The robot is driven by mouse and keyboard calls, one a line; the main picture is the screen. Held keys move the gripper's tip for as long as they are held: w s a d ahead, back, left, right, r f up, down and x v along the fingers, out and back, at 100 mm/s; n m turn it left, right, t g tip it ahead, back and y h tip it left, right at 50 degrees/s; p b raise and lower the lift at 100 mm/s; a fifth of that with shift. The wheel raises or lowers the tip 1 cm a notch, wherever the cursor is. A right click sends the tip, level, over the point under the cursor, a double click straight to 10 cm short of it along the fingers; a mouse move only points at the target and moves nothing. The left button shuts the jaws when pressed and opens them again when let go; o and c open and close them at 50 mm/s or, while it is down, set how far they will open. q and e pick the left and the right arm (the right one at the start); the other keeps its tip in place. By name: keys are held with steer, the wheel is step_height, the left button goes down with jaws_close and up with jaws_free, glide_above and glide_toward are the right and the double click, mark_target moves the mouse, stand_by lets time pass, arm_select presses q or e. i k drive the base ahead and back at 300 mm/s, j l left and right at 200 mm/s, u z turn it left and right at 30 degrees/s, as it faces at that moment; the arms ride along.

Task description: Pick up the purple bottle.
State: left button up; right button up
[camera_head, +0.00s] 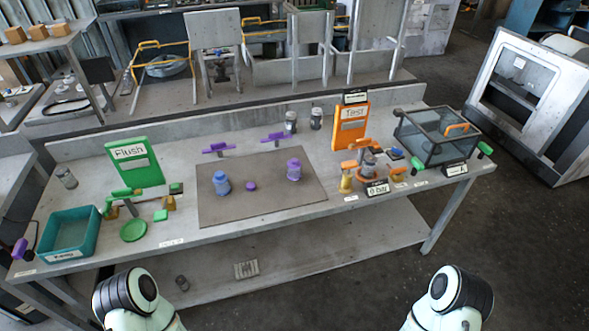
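A purple bottle (293,170) stands upright on the right part of the dark mat (262,205) in the middle of the table. A blue bottle (221,183) stands on the same mat to its left. A small purple disc-like piece (251,186) lies between the two bottles. Parts of my two arms show at the bottom left and bottom right, well in front of the table. Neither of my grippers can be seen.
A green Flush station (135,165) and teal bin (70,232) stand left. An orange Test panel (350,127) with fixtures and a clear-lidded box (438,135) stand right. Two grey jars (316,118) stand behind the mat. The mat's front is clear.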

mark_target(293, 166)
steer(key=i+l, duration=0.25)
steer(key=l, duration=0.15)
steer(key=i+l, duration=0.2)
steer(key=l, duration=0.15)
steer(key=i+l, duration=0.25)
steer(key=l, duration=0.15)
steer(key=i+l+u, duration=0.1)
steer(key=u, duration=0.25)
steer(key=l+u, duration=0.2)
steer(key=u, duration=0.2)
steer(key=i+l+u, duration=0.1)
steer(key=u, duration=0.25)
steer(key=l, duration=0.1)
